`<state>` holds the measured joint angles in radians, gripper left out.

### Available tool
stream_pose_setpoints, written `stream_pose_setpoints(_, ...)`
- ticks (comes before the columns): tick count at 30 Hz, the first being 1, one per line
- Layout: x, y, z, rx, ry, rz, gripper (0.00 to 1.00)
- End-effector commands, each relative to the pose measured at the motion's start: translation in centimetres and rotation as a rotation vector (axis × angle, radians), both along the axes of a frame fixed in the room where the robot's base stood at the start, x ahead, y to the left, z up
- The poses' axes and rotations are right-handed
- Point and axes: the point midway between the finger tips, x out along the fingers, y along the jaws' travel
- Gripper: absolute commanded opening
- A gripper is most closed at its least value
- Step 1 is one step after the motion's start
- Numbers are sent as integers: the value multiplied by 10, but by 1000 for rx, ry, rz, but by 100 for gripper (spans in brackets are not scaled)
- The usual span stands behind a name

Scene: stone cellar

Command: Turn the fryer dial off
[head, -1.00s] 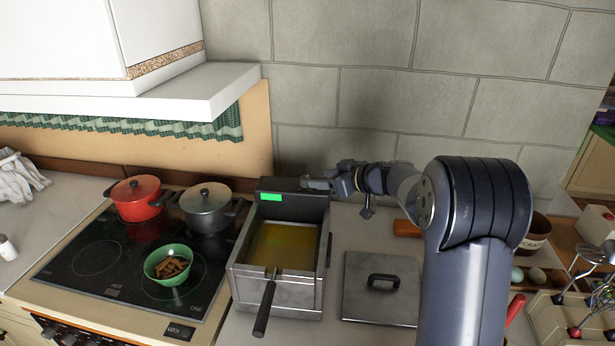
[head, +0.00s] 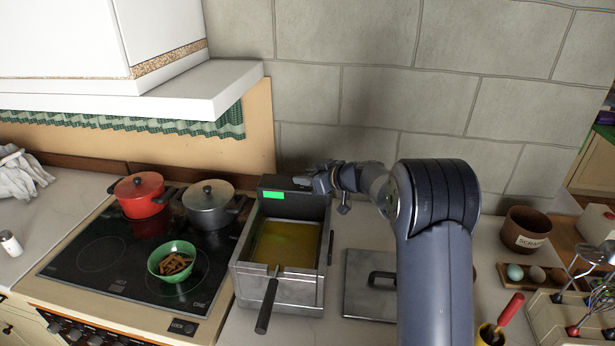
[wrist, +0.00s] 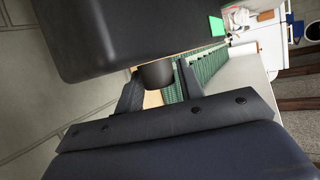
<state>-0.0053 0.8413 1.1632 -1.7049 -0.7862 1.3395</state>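The fryer (head: 285,290) is a metal box with yellow oil and a basket, standing right of the stove. Its black control head (head: 315,203) is at the back, with a lit green panel (head: 273,195) on top; the panel also shows in the wrist view (wrist: 217,25). The dark round dial (wrist: 157,75) sticks out of the control head in the wrist view. My gripper (wrist: 161,82) has one finger on each side of it, its fingertips close against the dial. In the head view my gripper (head: 303,182) is at the head's upper right; the dial is hidden there. No dial marking shows.
A red pot (head: 139,194), a grey pot (head: 209,206) and a green bowl (head: 172,262) stand on the stove left of the fryer. A square lid (head: 368,290) lies to the right, partly behind my arm. The stone wall is close behind.

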Motion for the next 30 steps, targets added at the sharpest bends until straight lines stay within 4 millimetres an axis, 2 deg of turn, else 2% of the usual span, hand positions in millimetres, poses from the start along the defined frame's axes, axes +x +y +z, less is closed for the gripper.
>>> stream_pose_setpoints(1, 0, 0, 0, 0, 0, 0, 32)
stream_pose_setpoints(11, 0, 0, 0, 0, 0, 0, 6)
stream_pose_setpoints(20, 1, -1, 3, 0, 2, 48, 6)
stream_pose_setpoints(30, 1, -1, 0, 0, 0, 276, 6)
